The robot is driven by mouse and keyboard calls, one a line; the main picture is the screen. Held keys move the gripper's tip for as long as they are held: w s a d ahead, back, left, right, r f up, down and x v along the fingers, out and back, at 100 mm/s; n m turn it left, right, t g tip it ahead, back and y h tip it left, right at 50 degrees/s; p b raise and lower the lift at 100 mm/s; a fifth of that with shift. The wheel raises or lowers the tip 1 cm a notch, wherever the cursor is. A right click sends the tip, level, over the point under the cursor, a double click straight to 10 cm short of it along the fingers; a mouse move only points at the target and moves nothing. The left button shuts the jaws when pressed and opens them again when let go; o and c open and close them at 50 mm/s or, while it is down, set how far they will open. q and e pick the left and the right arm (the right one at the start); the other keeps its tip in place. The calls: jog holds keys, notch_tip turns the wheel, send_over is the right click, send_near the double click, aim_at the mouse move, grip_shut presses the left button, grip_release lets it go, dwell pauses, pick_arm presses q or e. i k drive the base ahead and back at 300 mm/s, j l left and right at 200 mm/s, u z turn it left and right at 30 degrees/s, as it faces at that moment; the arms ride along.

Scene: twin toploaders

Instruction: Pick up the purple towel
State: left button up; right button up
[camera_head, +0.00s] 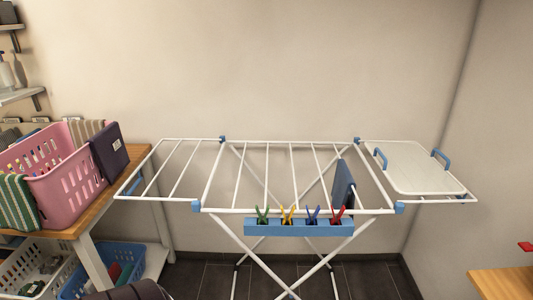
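The purple towel (110,153) is dark and hangs folded over the right rim of the pink laundry basket (75,193). Its front face shows; the part inside the basket is partly hidden. The basket stands on a wooden-topped table (133,160) at the left. Neither of my grippers is in this view.
A green striped cloth (20,203) and a beige striped cloth (88,132) also hang on the basket. A white drying rack (300,212) fills the middle, with a blue-grey cloth (343,185), several pegs and a white board (420,167). A wooden surface (503,283) is at lower right.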

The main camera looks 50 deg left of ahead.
aim_at(108, 148)
jog(key=u, duration=2.7)
jog(key=i+j+z, duration=0.15)
jog(key=i+j, duration=0.2)
jog(key=i+j+z, duration=0.1)
jog(key=i+j, duration=0.2)
jog(key=i+j+z, duration=0.15)
jog(key=i+j, duration=0.2)
jog(key=j, duration=0.15)
jog(key=i+j+z, duration=0.1)
jog(key=i+j, duration=0.15)
jog(key=j, duration=0.2)
jog(key=i+j+z, duration=0.15)
jog(key=i+j, duration=0.15)
jog(key=j, duration=0.2)
